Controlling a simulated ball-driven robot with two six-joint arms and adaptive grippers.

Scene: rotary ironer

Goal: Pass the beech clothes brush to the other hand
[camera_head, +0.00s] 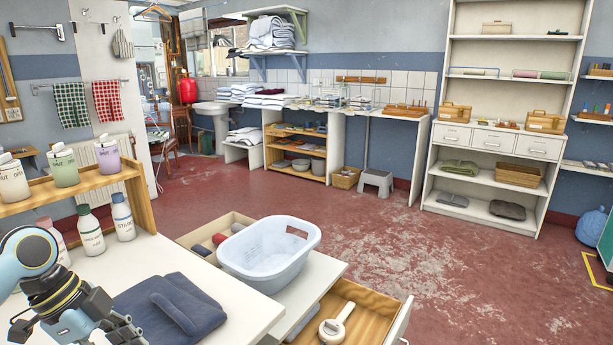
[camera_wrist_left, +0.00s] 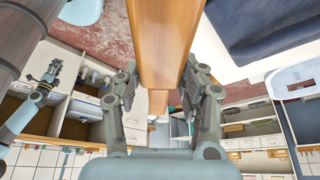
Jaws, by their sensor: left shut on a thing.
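My left gripper (camera_head: 98,326) is at the bottom left of the head view, over the white table. In the left wrist view my left gripper (camera_wrist_left: 159,80) is shut on the beech clothes brush (camera_wrist_left: 160,40), an orange-brown wooden piece running up between the fingers and out of the top edge. The brush cannot be made out in the head view. A small pale-blue and dark arm end, which looks like my right gripper (camera_wrist_left: 46,84), shows at the left of the left wrist view. It is too small to tell its finger state.
A folded navy cloth (camera_head: 170,308) lies on the white table (camera_head: 135,262) beside my left gripper. A pale blue laundry basket (camera_head: 268,258) stands beyond it. A wooden rack (camera_head: 140,190) with bottles and tins is at left. An open drawer (camera_head: 365,305) juts out.

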